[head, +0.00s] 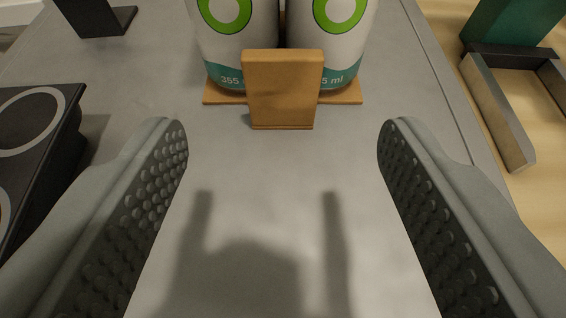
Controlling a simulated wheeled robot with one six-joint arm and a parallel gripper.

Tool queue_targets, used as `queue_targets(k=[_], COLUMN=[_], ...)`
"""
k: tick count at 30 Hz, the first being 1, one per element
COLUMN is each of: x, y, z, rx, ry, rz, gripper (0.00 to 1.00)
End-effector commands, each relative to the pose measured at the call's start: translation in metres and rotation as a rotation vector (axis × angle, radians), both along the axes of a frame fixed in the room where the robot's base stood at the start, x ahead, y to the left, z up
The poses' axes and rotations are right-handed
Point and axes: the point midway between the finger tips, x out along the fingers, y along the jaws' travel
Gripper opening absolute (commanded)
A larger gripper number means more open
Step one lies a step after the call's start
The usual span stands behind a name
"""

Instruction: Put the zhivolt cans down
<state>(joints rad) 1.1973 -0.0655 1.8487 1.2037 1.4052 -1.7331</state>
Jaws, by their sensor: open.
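Two white cans with green rings and teal bottom bands stand upright side by side, the left can (236,55) and the right can (331,50). Their tops are cut off by the picture's upper edge. They stand on an orange-brown carrier (284,88), whose upright front plate hides part of both cans. The carrier rests on the grey table (270,170). My gripper (282,135) is open and empty, its fingers wide apart on the near side of the carrier and touching nothing.
A black block with grey rings (35,120) stands at the left. A dark stand (100,18) is at the upper left. A grey and green frame (500,105) lies right of the table's edge. The grey surface before the carrier is clear, with my gripper's shadow on it.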

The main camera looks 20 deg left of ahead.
Motion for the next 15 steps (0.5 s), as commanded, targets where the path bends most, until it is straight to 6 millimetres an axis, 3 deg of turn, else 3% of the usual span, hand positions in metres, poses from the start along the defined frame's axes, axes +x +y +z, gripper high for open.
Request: queue_targets(k=[6, 15], x=[-0.027, -0.038], y=[-0.008, -0.011], z=[0.012, 0.017], rx=[0.000, -0.001], ry=[0.000, 0.000], rz=[-0.001, 0.000], gripper=[0.61, 0.61])
